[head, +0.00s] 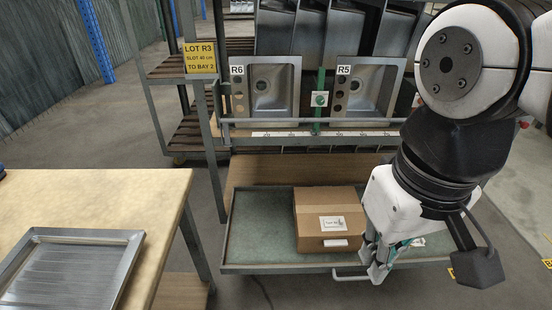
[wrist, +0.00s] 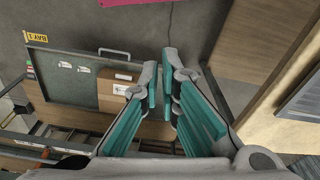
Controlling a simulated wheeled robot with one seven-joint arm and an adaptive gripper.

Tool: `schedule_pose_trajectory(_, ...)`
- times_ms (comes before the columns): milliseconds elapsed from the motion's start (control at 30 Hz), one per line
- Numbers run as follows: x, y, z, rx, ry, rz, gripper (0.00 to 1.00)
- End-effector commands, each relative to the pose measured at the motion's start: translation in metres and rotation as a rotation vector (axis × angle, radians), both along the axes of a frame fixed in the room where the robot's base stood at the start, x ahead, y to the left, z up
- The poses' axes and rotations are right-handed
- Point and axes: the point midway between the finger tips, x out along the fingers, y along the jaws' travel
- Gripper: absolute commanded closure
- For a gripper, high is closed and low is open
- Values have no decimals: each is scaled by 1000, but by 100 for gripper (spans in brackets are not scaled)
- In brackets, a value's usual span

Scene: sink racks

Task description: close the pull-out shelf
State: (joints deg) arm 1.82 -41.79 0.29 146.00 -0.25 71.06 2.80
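The pull-out shelf (head: 262,220) is a low tray with a green mat and a metal rim, standing out from under the sink rack. A brown carton (head: 325,215) sits on it. Its front handle (head: 350,277) is a light metal bar, which also shows in the wrist view (wrist: 115,52). My gripper (head: 376,266) appears over the front edge beside the handle in the head view. In the wrist view, a narrow empty gap shows between its teal-padded fingers (wrist: 160,82). The handle is left of the fingers there, apart from them. My arm hides the shelf's right part.
A wooden table (head: 120,190) with a metal tray (head: 75,268) stands at the left, near the shelf's left side. The rack above holds sinks R6 (head: 268,88) and R5 (head: 368,88). Bare floor lies in front of the shelf.

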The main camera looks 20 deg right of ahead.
Motion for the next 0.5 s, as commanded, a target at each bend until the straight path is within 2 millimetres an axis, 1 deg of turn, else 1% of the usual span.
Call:
schedule_pose_trajectory(167,55,3,-16,34,-6,-187,100)
schedule_pose_trajectory(200,70,3,-21,45,-10,-237,100)
schedule_pose_trajectory(267,92,2,-30,64,-19,-313,100)
schedule_pose_trajectory(300,106,1,-37,76,-22,-364,100)
schedule_pose_trajectory(367,127,0,-48,98,-28,-442,100)
schedule_pose_trajectory(400,141,-2,-56,111,-33,-494,100)
schedule_pose_trajectory(467,160,-5,-70,135,-37,-575,100)
schedule_pose_trajectory(500,174,-8,-79,151,-42,-629,100)
